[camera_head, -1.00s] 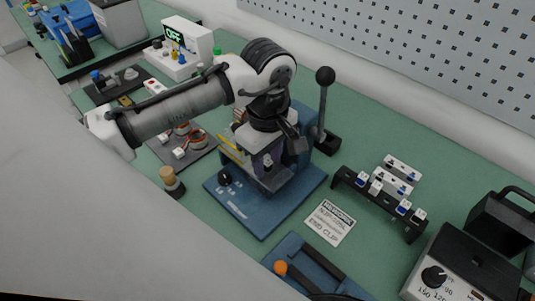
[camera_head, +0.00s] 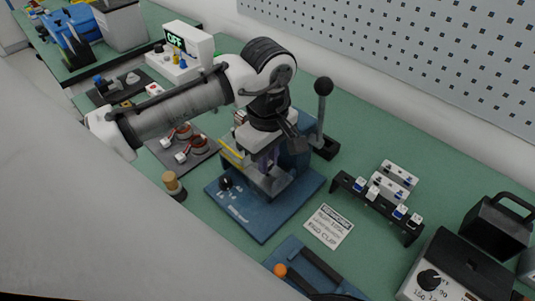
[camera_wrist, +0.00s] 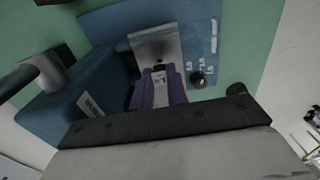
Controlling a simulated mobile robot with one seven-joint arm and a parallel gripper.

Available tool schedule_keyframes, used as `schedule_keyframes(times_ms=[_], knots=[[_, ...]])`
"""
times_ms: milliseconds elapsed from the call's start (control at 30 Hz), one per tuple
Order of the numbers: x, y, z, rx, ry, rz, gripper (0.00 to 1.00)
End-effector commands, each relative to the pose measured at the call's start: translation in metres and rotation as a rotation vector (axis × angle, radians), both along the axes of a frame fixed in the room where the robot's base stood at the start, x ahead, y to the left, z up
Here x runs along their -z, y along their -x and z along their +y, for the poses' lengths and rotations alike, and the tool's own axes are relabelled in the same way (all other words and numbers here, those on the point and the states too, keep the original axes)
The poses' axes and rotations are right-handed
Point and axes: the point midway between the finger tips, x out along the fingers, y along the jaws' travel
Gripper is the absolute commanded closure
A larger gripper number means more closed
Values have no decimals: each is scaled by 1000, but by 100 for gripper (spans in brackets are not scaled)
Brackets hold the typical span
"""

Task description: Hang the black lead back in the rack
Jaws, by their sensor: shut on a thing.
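My gripper (camera_head: 268,166) is over the blue fixture (camera_head: 250,217), mostly hidden by my arm in the head view. In the wrist view its purple fingers (camera_wrist: 160,86) are shut on a small pale piece (camera_wrist: 158,77) with dark marking, in front of a grey metal plate. I cannot tell whether this piece belongs to the black lead or whether it touches the fixture. The black rack (camera_head: 346,182) stands to the right, with several white-tagged leads, some blue-marked and one dark-marked (camera_head: 415,220). Which lead is the black one is unclear.
A black-knobbed lever (camera_head: 323,88) stands upright behind the fixture. A printed card (camera_head: 328,226) lies between fixture and rack. A wooden-topped peg (camera_head: 171,184) stands left of the fixture. A meter with a dial (camera_head: 430,280) is at the lower right.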

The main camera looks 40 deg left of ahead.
Motion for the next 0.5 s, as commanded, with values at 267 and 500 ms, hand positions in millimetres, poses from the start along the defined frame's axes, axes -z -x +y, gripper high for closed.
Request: schedule_keyframes(times_ms=[267, 500], knots=[[-20, 0, 0, 0, 1, -2, 100], [-34, 0, 0, 0, 1, 0, 100]])
